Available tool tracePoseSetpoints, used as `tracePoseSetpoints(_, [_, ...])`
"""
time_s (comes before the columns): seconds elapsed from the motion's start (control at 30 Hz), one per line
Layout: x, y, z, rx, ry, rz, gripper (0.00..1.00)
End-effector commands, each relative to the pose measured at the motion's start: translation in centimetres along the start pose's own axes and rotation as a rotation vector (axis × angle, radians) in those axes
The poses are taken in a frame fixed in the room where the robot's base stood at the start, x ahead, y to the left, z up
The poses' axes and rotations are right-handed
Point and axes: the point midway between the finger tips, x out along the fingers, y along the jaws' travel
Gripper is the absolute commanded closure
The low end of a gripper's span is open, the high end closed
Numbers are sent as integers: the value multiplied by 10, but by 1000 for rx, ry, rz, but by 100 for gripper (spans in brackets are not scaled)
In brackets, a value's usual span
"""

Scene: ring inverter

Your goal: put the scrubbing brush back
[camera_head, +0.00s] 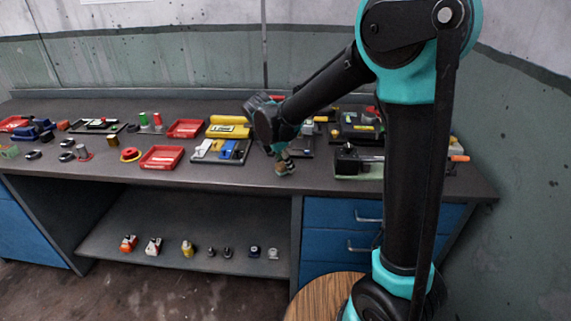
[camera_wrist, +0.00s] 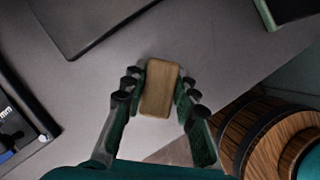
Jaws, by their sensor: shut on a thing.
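My gripper (camera_wrist: 160,88) is shut on the scrubbing brush (camera_wrist: 160,90), which shows as a wooden block pinched between the two fingers. Grey bench top lies beneath it in the wrist view; bristles are hidden. In the head view my gripper (camera_head: 284,164) is low over the front part of the workbench, right of the tray with yellow and blue pieces (camera_head: 220,151). The brush is too small there to make out clearly, and I cannot tell whether it touches the bench.
The workbench (camera_head: 110,175) holds red trays (camera_head: 161,157), a yellow case (camera_head: 228,131) and several small parts. A dark vise-like tool (camera_head: 350,160) stands to the right. A wooden barrel (camera_wrist: 275,140) stands beyond the bench edge.

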Motion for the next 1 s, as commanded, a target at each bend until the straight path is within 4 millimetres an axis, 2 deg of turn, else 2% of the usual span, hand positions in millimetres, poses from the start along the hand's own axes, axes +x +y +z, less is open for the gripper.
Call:
tracePoseSetpoints(0.3, [3, 0, -1, 0, 0, 0, 100])
tracePoseSetpoints(0.33, [3, 0, -1, 0, 0, 0, 70])
tracePoseSetpoints(0.5, [3, 0, -2, 0, 1, 0, 51])
tracePoseSetpoints(0.83, [0, 0, 0, 0, 0, 0, 51])
tracePoseSetpoints(1.0, [-20, 0, 0, -1, 0, 1, 51])
